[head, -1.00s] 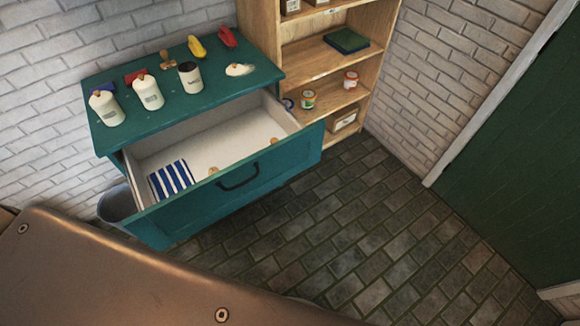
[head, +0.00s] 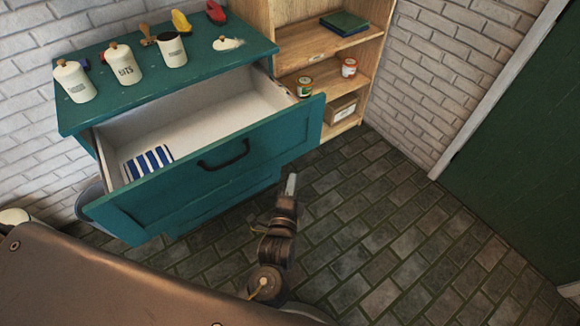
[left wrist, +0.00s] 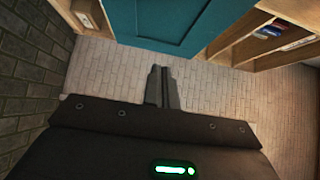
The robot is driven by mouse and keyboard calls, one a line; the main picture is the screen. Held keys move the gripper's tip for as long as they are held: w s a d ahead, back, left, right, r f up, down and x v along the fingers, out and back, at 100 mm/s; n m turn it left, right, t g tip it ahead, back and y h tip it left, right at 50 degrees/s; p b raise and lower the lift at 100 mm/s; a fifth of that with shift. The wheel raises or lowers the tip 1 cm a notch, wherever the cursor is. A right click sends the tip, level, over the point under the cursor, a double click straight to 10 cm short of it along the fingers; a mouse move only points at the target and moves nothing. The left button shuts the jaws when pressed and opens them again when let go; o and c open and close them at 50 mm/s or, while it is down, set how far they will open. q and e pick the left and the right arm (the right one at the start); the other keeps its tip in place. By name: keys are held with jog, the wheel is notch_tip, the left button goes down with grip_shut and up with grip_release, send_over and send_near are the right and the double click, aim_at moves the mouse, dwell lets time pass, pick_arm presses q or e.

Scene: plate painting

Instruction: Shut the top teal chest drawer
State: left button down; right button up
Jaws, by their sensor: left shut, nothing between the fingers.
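The teal chest (head: 90,118) stands against the white brick wall in the head view. Its top drawer (head: 215,168) is pulled well out, with a dark handle on its front. A blue-and-white striped cloth (head: 148,162) lies inside at the left; the rest of the visible drawer floor is bare. My left gripper (head: 291,184) is shut and empty, in front of the drawer's right half and apart from the handle. In the left wrist view the shut fingers (left wrist: 162,85) point toward a teal front (left wrist: 170,18), with a gap between. My right gripper is not in view.
Several white canisters (head: 124,64) and red and yellow items stand on the chest top. A wooden shelf (head: 330,85) with jars stands close at the right. A grey bin (head: 92,198) is at the chest's left. The paved floor (head: 400,220) at right is clear.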

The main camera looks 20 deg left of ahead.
pick_arm(q)
send_near(291, 139)
jog(key=w+d, duration=0.2)
jog(key=d, duration=0.1)
jog(key=w+a, duration=0.2)
jog(key=w, duration=0.1)
jog(key=shift+w+a, duration=0.1)
jog(key=shift+a, duration=0.1)
jog(key=shift+w+a, duration=0.3)
jog(key=shift+a, duration=0.15)
jog(key=shift+w, duration=0.1)
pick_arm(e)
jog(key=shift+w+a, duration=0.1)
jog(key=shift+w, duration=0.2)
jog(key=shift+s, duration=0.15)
pick_arm(q)
jog(key=shift+a, duration=0.15)
